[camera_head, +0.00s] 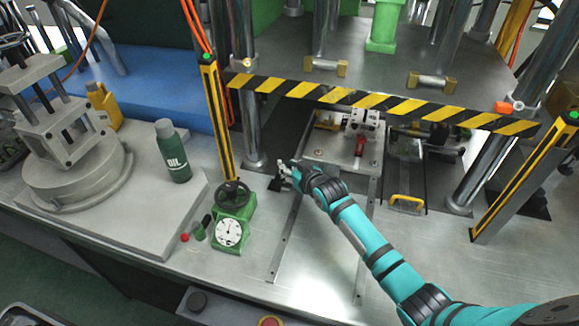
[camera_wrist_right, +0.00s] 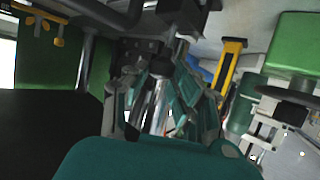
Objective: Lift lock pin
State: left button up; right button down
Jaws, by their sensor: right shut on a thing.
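My right gripper (camera_head: 284,172) is over the bench, beside the left front column of the press and at the left of the two metal rails. It also shows in the wrist view (camera_wrist_right: 165,95), where its teal fingers are shut around a shiny metal piece (camera_wrist_right: 157,105), which I take to be the lock pin. The fingers cover much of it, and I cannot tell whether it is clear of its seat. In the head view the gripper hides it. My left gripper is not in view.
A green dial gauge (camera_head: 231,228) with a black handwheel and an oil bottle (camera_head: 172,150) stand to the left.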

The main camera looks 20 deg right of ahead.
jog(key=c, duration=1.1)
grip_release()
jog(key=shift+r, duration=0.25)
jog(key=v, duration=1.2)
